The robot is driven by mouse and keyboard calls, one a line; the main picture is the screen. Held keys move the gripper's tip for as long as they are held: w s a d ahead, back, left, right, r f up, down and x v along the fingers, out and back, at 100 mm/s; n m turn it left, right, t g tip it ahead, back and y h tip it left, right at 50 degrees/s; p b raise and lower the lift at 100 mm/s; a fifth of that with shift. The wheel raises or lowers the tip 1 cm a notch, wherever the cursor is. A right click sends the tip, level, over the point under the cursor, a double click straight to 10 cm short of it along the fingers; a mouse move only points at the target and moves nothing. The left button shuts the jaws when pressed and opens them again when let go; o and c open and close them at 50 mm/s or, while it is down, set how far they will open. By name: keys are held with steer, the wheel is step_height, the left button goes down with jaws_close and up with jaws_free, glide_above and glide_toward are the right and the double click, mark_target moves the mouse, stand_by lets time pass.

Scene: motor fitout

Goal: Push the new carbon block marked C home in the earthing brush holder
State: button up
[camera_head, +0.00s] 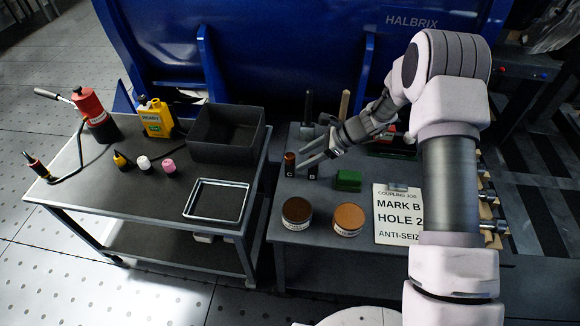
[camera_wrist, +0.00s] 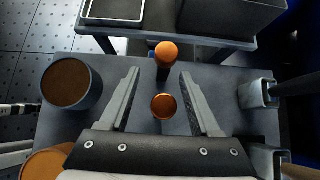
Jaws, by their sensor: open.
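A dark cylinder with a copper-brown top (camera_head: 290,160) stands at the left edge of the right-hand table in the head view; its small pale mark looks like a C. It also shows in the wrist view (camera_wrist: 166,57), just beyond my fingertips. A second dark piece (camera_head: 313,172) stands to its right, with a small mark I cannot read surely; its copper top shows in the wrist view (camera_wrist: 164,106), between my fingers and apart from both. My gripper (camera_head: 308,158) is open and empty above them. I cannot make out a carbon block or the earthing brush holder with certainty.
Two round tins (camera_head: 297,212) (camera_head: 348,218), a green block (camera_head: 348,180) and a sign board (camera_head: 398,213) are on this table. Two upright-handled tools (camera_head: 308,107) (camera_head: 344,104) stand behind. The left table holds an empty tray (camera_head: 216,184) and a dark bin (camera_head: 227,155).

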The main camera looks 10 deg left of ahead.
mark_target(294, 161)
steer(key=x, duration=0.1)
steer(key=b+x, duration=0.1)
steer(key=x, duration=0.3)
steer(key=shift+w+a, duration=0.15)
steer(key=shift+w, duration=0.2)
jaws_close()
